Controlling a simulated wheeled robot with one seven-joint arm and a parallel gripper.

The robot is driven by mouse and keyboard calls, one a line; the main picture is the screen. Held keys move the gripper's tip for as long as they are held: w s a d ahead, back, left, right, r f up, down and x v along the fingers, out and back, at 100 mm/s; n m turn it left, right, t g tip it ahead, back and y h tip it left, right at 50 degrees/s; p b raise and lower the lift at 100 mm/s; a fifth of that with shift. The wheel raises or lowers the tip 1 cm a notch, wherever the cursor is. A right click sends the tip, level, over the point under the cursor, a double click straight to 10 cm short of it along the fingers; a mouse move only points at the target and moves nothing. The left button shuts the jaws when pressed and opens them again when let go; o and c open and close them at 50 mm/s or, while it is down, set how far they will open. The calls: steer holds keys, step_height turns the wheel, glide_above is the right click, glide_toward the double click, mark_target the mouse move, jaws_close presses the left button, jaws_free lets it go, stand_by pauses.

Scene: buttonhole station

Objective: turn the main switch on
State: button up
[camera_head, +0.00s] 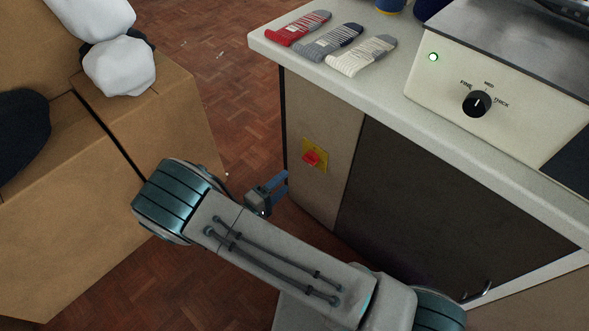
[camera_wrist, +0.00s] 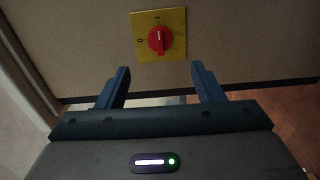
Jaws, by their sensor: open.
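The main switch is a red knob (camera_head: 312,157) on a yellow square plate (camera_head: 321,147), set on the cabinet's beige front panel. In the wrist view the red knob (camera_wrist: 160,40) stands upright, its white line pointing up towards the mark at the top of the yellow plate (camera_wrist: 177,17). Another mark, like a 0, is at the plate's left. My gripper (camera_wrist: 160,70) is open and empty; its blue fingers are spread just below the knob in that view, apart from it. In the head view my gripper (camera_head: 277,188) is left of and lower than the switch, near the cabinet's edge.
A pale counter (camera_head: 385,103) overhangs the cabinet, with three folded socks (camera_head: 329,42) on it. A machine (camera_head: 480,70) there has a black dial (camera_head: 477,103) and a lit green lamp (camera_head: 433,57). Cardboard boxes (camera_head: 150,110) stand left; open wooden floor (camera_head: 235,100) lies between.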

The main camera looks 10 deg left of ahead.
steer(key=shift+v, duration=1.6)
